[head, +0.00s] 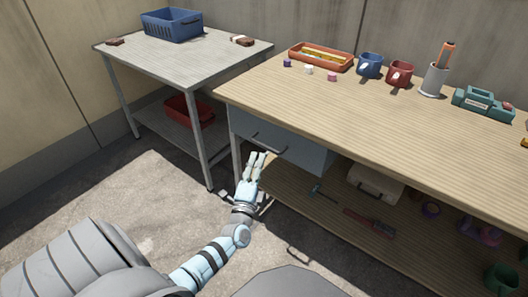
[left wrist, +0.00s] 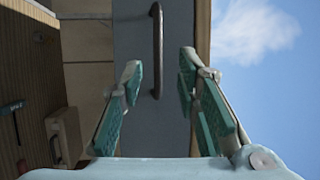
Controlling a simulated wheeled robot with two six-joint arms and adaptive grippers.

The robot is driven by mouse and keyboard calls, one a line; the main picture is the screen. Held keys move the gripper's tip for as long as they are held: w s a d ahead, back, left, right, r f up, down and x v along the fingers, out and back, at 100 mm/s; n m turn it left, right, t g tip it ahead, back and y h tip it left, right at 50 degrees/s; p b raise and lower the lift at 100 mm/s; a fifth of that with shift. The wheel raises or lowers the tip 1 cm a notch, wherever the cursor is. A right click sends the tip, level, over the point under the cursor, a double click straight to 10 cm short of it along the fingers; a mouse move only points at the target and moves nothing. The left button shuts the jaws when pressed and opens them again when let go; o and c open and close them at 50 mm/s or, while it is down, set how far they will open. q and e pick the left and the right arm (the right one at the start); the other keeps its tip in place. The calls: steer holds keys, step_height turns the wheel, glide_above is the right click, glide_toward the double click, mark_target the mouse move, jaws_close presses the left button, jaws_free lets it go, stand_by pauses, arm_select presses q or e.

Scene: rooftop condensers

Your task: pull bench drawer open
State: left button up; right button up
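The wooden workbench (head: 400,120) has a blue-grey drawer (head: 306,153) under the left part of its top. The drawer looks shut, its front close under the bench edge. Its dark bar handle (head: 268,143) is on the front and also shows in the left wrist view (left wrist: 157,50). My left gripper (head: 256,158) is just in front of the drawer, close to the handle. In the left wrist view its fingers (left wrist: 160,75) are apart, with the handle lined up in the gap, mostly beyond the tips. Contact is not visible. My right gripper is out of view.
The bench top holds an orange tray (head: 320,57), mugs (head: 400,73), a pen cup (head: 434,80) and a teal device (head: 478,102). The lower shelf carries a beige case (head: 376,183) and tools. A grey side table (head: 180,55) stands left. Floor before the drawer is clear.

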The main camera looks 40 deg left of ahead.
mark_target(264, 145)
arm_select(q)
steer(key=b+x, duration=0.1)
steer(key=x, duration=0.3)
steer(key=b+x, duration=0.1)
steer(key=x, duration=0.2)
steer(key=shift+w+f+b, duration=0.1)
steer(key=shift+f+b, duration=0.15)
steer(key=shift+b, duration=0.05)
steer(key=shift+w+a+r, duration=0.15)
steer(key=shift+w, duration=0.15)
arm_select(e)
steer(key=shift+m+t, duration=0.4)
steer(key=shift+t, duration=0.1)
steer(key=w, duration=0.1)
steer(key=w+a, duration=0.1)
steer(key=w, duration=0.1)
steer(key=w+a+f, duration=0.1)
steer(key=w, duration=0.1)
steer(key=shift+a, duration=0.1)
arm_select(q)
jaws_close()
